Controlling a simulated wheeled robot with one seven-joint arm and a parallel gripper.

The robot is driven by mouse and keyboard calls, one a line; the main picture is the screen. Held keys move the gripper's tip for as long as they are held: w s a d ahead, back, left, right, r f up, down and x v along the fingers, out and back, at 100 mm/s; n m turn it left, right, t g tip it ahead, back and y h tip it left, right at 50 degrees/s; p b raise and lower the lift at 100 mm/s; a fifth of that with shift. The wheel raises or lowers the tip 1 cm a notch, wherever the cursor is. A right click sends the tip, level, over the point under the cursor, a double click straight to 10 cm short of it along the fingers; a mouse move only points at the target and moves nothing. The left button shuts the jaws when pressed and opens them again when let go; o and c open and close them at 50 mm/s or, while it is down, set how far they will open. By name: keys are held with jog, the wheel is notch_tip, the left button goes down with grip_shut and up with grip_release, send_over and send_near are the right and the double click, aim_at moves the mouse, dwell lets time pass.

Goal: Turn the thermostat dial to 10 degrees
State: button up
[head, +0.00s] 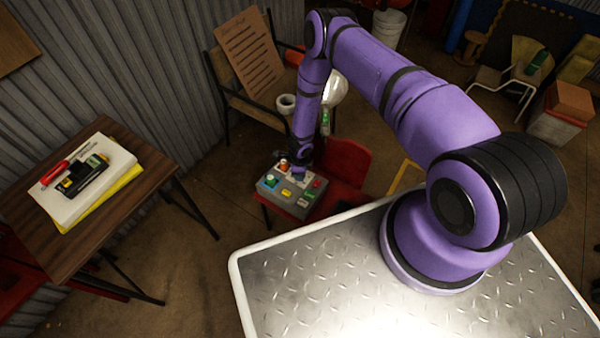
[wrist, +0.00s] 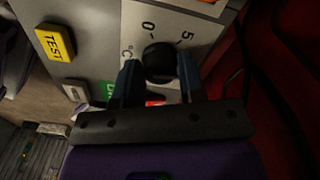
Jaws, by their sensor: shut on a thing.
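The thermostat dial (wrist: 160,60) is a black round knob on a grey panel (wrist: 205,25) in the wrist view. A scale with "0", "5" and "°C" is printed around it; the rest of the scale is hidden. My gripper (wrist: 159,78) is shut on the dial, one finger on each side. I cannot make out a pointer mark on the dial. In the head view, the grey control box (head: 293,203) with coloured buttons sits on a red chair, and my gripper (head: 300,174) reaches down to its far side. The dial is too small to tell there.
A yellow "TEST" button (wrist: 55,42) lies left of the dial in the wrist view. The red chair (head: 345,163) is close by the box. A wooden table (head: 135,195) with papers and a tool stands at left. A bench (head: 255,100) holds a board behind my arm.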

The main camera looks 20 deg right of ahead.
jog(key=shift+m, duration=0.9)
jog(key=o, duration=0.9)
jog(key=shift+r, duration=0.1)
notch_tip(320, 180, up, 11)
jog(key=shift+f, duration=0.2)
